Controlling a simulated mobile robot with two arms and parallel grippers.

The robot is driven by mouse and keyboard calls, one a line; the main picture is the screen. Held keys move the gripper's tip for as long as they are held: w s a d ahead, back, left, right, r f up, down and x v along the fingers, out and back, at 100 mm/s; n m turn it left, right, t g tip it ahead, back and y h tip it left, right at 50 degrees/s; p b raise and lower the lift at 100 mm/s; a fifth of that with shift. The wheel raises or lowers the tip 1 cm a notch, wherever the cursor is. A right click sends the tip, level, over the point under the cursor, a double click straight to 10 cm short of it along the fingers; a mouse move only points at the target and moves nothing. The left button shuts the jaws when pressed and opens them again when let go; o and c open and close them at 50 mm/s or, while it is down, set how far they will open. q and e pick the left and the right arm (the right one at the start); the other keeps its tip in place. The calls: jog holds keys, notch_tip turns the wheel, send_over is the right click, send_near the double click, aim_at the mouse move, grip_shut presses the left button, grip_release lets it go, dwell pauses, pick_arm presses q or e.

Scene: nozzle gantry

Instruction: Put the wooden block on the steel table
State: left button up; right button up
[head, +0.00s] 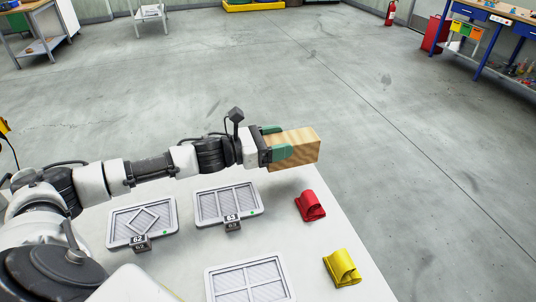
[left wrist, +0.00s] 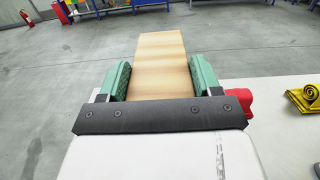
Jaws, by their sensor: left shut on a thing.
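My left gripper (head: 272,147) has green fingers and is shut on the wooden block (head: 303,147). The block is pale, striped wood and points to the right, held above the far edge of the white table. In the left wrist view the block (left wrist: 160,62) sits between both green fingers of the gripper (left wrist: 160,80). A small grey metal table (head: 150,15) stands far off at the top left; I cannot tell if it is the steel table. My right gripper is not in view.
The near white table (head: 285,222) holds several grey trays (head: 228,203), a red folded piece (head: 311,206) and a yellow one (head: 341,268). A workbench (head: 500,35) and red fire extinguisher (head: 390,13) stand at the back right. Much grey floor (head: 250,70) is clear.

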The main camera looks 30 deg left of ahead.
pick_arm(q)
jog(key=shift+w+a+f, duration=0.15)
jog(key=shift+a+f, duration=0.1)
jog(key=shift+a, duration=0.25)
jog(key=shift+w+a+f, duration=0.1)
jog(key=shift+a+f, duration=0.15)
jog(key=shift+a, duration=0.25)
jog(key=shift+a+f, duration=0.1)
jog(key=shift+f, duration=0.15)
notch_tip(320, 180, down, 3)
jog(key=shift+f, duration=0.55)
jog(key=o, duration=1.1)
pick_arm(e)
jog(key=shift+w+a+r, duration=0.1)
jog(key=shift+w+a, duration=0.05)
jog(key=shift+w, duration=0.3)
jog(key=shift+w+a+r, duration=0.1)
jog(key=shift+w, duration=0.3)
pick_arm(q)
jog(key=shift+r, duration=0.15)
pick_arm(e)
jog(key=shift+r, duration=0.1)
